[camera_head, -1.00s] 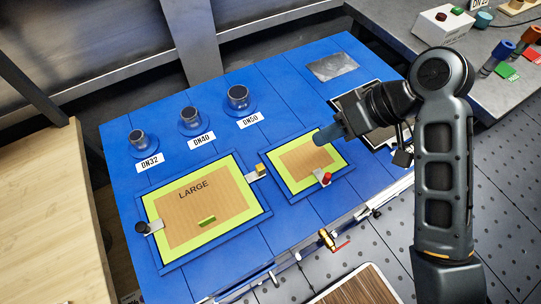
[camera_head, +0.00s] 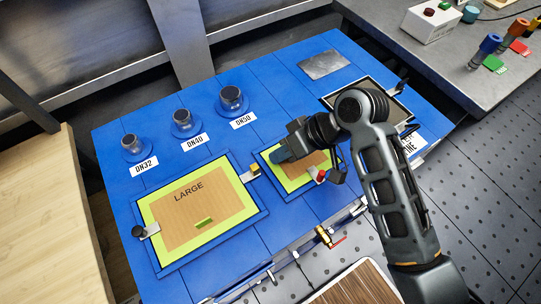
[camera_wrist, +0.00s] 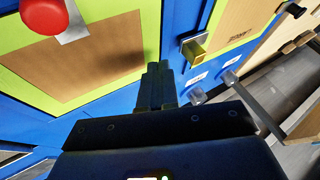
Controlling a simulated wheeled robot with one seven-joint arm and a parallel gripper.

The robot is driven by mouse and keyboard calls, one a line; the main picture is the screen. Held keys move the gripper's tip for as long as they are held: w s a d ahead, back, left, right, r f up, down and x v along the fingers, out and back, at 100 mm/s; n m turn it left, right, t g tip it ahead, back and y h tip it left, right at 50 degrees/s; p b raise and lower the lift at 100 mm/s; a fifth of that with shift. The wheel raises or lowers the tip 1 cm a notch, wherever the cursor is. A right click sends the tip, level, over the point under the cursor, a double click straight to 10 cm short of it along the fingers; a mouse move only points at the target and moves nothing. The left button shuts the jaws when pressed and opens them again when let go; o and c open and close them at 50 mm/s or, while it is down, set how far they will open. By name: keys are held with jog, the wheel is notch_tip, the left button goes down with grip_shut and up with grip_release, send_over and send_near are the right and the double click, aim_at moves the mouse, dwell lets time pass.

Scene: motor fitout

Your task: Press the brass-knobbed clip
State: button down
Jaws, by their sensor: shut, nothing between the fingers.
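The brass-knobbed clip (camera_head: 255,169) has a square yellow knob on a grey plate. It sits at the right edge of the panel marked LARGE (camera_head: 263,213), beside the smaller panel. My gripper (camera_head: 280,156) is shut and empty, above the smaller panel's upper left part, a little right of the clip. In the wrist view the brass-knobbed clip (camera_wrist: 195,50) shows right of my closed fingertips (camera_wrist: 156,72), apart from them. The fingers do not appear to touch anything.
A red-knobbed clip (camera_head: 321,175) sits on the smaller panel (camera_head: 290,190), close to my wrist. A black-knobbed clip (camera_head: 140,231) is on the LARGE panel's left edge. Cylindrical fittings (camera_head: 231,98) stand behind. A brass valve (camera_head: 323,236) is at the front edge.

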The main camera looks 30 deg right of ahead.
aim_at(252, 170)
jog(key=shift+a+r, duration=0.1)
jog(key=shift+a, duration=1.3)
jog(key=a+p, duration=0.2)
jog(key=a, duration=0.1)
jog(key=shift+a+r, duration=0.1)
jog(key=shift+r, duration=0.05)
jog(key=shift+a, duration=0.15)
